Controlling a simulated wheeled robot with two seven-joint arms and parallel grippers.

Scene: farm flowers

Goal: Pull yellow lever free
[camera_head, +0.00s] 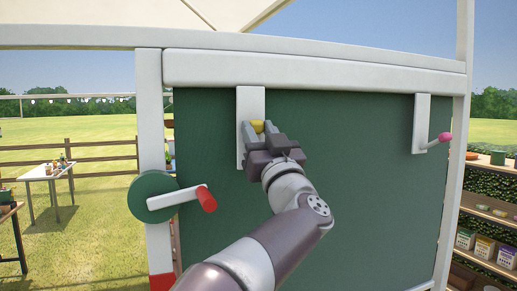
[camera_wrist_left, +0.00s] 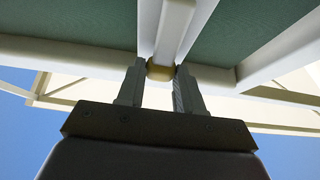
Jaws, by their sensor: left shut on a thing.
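The yellow lever knob (camera_head: 257,126) sits on a white bracket (camera_head: 250,100) near the top of the green panel (camera_head: 345,160). My left gripper (camera_head: 261,130) is shut on the knob. In the left wrist view, the yellow knob (camera_wrist_left: 160,71) is between the two fingertips of the left gripper (camera_wrist_left: 159,78), with a white bar behind it. Most of the lever is hidden by the fingers in the head view. My right gripper is not in view.
A white bracket with a pink knob (camera_head: 445,137) is at the panel's right. A green wheel (camera_head: 152,196) with a red-handled crank (camera_head: 206,198) is on the left white post. Shelves (camera_head: 490,215) stand at the right, and a table (camera_head: 47,174) stands on grass at the left.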

